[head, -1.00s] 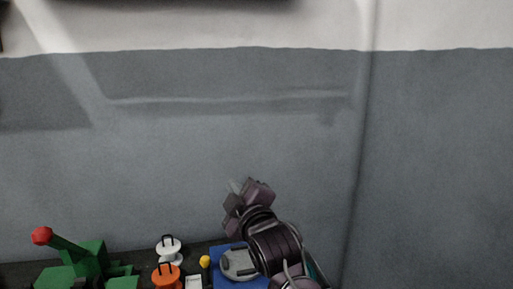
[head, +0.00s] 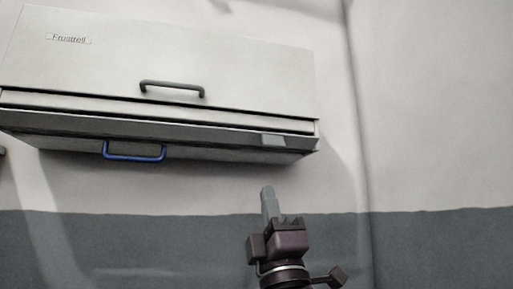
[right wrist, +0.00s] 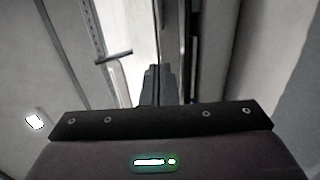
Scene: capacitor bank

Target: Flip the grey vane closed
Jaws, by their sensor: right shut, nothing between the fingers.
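A pale grey wall cabinet (head: 45,118) labelled "Frostrell" hangs at the upper left of the head view. Its broad front panel, apparently the grey vane (head: 230,70), carries a dark grey bar handle (head: 173,88). A dark gap runs under the panel's lower edge; how far open it is, I cannot tell. My right gripper (head: 267,192) is shut and empty, pointing up, below the cabinet's right end and apparently apart from it. In the right wrist view its fingers (right wrist: 153,78) are together, with a dark bar (right wrist: 114,57) to their left. My left gripper is out of view.
A blue handle (head: 134,157) hangs under the cabinet. A small grey tab (head: 273,141) sits on the cabinet's lower right edge. The wall (head: 430,130) right of the cabinet is bare.

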